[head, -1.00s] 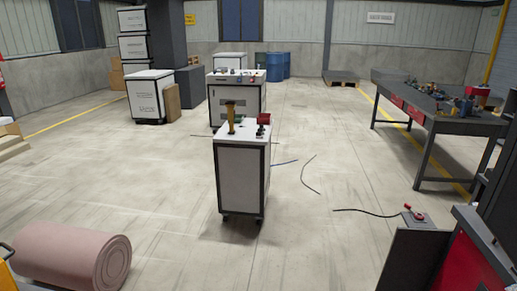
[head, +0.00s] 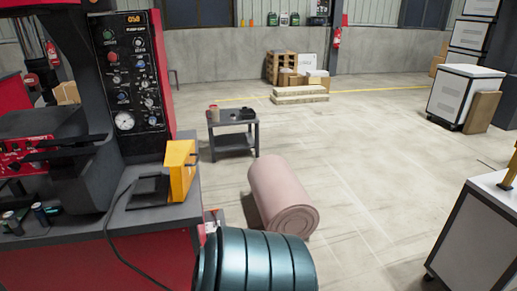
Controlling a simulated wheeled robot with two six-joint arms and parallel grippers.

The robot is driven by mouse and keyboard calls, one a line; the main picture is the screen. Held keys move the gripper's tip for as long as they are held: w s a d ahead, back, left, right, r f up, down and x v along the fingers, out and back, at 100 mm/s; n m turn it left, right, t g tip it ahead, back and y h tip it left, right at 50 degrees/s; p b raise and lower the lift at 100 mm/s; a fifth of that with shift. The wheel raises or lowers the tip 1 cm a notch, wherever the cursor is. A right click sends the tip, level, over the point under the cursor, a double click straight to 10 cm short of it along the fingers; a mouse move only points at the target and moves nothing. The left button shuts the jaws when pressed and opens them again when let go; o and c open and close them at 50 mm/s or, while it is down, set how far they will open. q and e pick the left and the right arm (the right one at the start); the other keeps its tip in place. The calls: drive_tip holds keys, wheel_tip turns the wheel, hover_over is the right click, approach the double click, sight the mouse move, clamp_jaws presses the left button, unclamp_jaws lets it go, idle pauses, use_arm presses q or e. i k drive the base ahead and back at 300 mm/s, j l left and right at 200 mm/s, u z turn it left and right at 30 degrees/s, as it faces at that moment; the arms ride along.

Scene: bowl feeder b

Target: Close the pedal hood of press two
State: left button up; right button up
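A red and black press (head: 110,90) with a control panel stands at the left; I see no number that marks it as press two. On the grey ledge at its front sits a yellow hood-like box (head: 180,170), which may be the pedal hood. It stands upright at the right edge of a dark flat plate (head: 147,192). A black cable (head: 112,238) runs from near the plate down the front. I cannot tell for sure whether the hood is open or closed. Neither gripper is in view.
A teal ribbed cylinder (head: 256,262) is close at the bottom, and a pink roll (head: 283,195) lies behind it. A small dark table (head: 233,140) stands beyond. A white cabinet (head: 478,235) is at the right. The floor between the roll and cabinet is clear.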

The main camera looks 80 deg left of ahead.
sight(180, 156)
drive_tip(key=u, duration=3.25)
